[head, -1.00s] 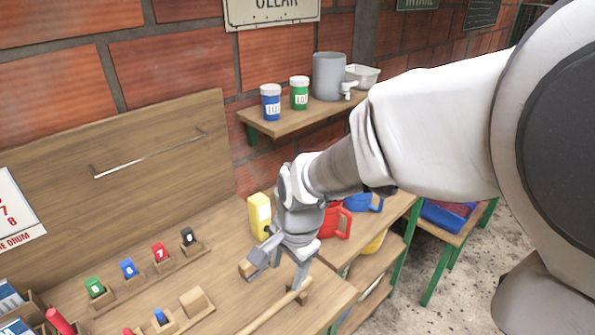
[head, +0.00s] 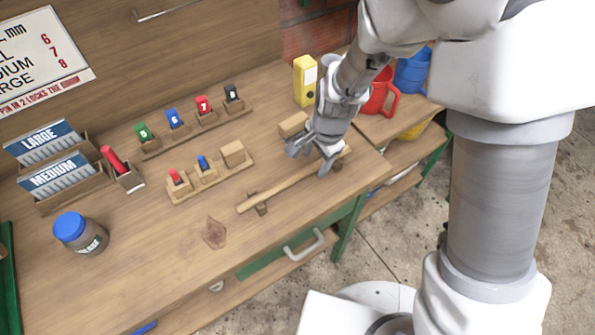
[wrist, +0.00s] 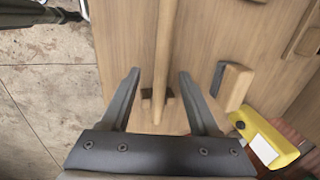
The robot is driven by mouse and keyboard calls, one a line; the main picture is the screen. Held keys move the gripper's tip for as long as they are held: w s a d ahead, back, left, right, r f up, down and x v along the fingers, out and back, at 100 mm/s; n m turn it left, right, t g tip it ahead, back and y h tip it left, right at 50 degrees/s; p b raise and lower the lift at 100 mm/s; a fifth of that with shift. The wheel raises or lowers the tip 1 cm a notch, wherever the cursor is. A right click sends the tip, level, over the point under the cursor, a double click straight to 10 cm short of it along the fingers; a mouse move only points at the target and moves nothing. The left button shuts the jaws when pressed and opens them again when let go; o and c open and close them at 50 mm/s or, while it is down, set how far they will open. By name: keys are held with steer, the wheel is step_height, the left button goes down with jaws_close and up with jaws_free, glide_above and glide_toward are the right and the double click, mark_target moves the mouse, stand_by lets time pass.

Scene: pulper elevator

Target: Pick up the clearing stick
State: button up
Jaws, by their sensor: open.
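The clearing stick (head: 282,187) is a long, thin, pale wooden rod lying along the front of the workbench, held up on small wooden rests (head: 258,209). My gripper (head: 311,162) is over its right end, pointing down. In the wrist view the stick (wrist: 166,45) runs up the middle of the picture. My open, empty gripper (wrist: 160,74) has one finger on each side of it, with gaps on both sides. A rest (wrist: 146,98) shows under the stick between the fingers. I cannot tell the exact height of the fingers over the stick.
A small wooden block (head: 293,124) and a yellow box (head: 305,82) stand close behind my gripper. Racks with coloured numbered pieces (head: 204,106), a blue-lidded jar (head: 80,233) and card holders (head: 62,178) are to the left.

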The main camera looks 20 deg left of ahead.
mark_target(312, 167)
steer(key=shift+w+a+f, duration=0.15)
steer(key=shift+a+f, duration=0.05)
steer(key=shift+f, duration=0.65)
steer(key=shift+w+a+f, duration=0.15)
steer(key=shift+f, duration=0.65)
jaws_close()
